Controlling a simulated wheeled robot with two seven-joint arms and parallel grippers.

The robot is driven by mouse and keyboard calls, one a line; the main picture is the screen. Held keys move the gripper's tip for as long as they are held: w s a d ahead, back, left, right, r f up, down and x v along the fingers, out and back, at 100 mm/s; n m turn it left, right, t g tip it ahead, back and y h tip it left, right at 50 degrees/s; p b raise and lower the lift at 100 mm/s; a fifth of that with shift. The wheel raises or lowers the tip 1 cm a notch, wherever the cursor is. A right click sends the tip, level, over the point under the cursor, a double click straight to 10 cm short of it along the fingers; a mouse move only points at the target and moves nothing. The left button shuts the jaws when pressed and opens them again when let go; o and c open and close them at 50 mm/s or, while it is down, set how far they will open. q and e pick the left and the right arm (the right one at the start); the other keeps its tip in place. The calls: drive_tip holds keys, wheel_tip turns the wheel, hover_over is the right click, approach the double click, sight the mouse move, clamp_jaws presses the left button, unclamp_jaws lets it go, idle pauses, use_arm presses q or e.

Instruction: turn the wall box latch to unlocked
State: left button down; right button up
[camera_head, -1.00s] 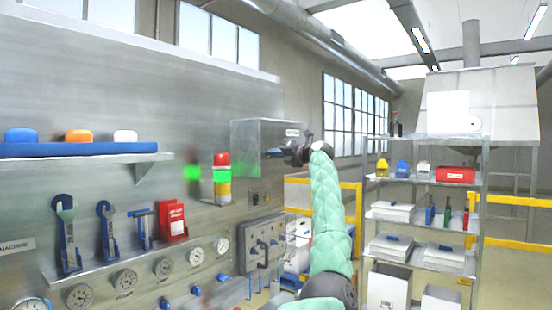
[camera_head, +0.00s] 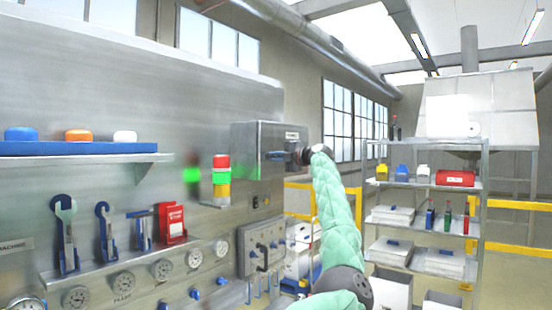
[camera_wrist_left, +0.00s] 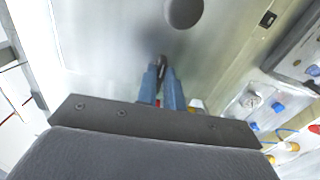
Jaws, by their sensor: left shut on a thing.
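The wall box (camera_head: 248,150) is a grey metal box on the left wall, with a small label on its front face. My left gripper (camera_head: 272,155) is at the front of the box, reaching it from the right. In the left wrist view its two blue fingers (camera_wrist_left: 163,75) are closed around a small dark latch (camera_wrist_left: 161,60) on the pale metal face. The fingers hide most of the latch, and I cannot tell its exact angle. My right gripper is in neither current view.
A red, green and yellow signal light (camera_head: 221,180) stands left of the box. A tool shelf (camera_head: 110,258) with wrenches and gauges is at lower left. A grey panel (camera_head: 262,245) is below the box. A metal rack (camera_head: 430,187) stands at right.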

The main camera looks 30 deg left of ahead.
use_arm(q)
drive_tip(key=shift+r+m, duration=0.1)
drive_tip(key=shift+m, duration=0.2)
use_arm(e)
drive_tip(key=shift+s, duration=0.25)
drive_tip(key=shift+s+f, duration=0.15)
drive_tip(key=shift+s, duration=0.2)
drive_tip(key=shift+a, duration=0.1)
